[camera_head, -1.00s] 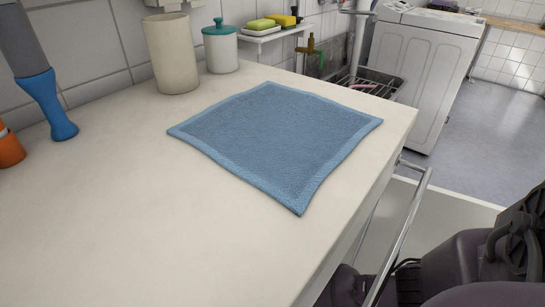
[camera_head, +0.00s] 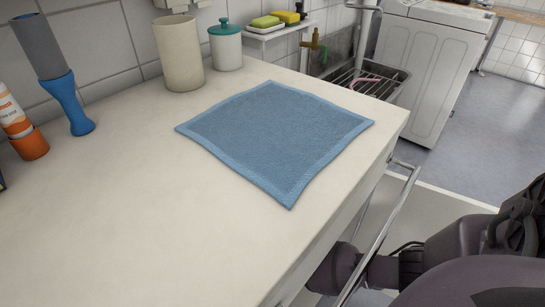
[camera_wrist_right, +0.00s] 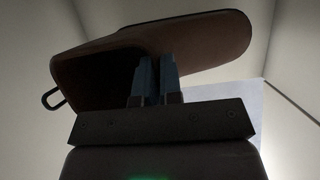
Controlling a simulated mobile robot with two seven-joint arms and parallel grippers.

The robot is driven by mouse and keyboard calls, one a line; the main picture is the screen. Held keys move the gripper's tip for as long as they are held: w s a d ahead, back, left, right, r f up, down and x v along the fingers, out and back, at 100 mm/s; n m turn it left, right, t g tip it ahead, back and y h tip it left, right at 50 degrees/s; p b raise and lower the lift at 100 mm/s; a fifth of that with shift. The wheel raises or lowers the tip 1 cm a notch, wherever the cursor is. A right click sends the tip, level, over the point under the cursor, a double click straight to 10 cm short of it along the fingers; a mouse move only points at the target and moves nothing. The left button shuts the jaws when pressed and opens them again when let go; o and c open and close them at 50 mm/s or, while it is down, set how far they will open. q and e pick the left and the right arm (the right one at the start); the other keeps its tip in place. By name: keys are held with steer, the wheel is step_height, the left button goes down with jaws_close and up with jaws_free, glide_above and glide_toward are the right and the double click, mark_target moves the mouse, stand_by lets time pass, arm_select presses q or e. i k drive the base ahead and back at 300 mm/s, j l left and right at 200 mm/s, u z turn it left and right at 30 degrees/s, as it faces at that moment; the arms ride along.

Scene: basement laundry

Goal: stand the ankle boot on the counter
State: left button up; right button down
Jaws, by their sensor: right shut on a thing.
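The boot is not visible in the head view. The pale counter (camera_head: 130,220) fills the left and middle of the head view, and my right arm is beyond its right edge. My left gripper is in no view.
A blue cloth (camera_head: 278,137) lies flat on the counter. The front left counter is bare. A metal rail (camera_head: 385,235) runs along the counter's side.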

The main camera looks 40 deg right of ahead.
mark_target(119, 251)
steer(key=k, duration=1)
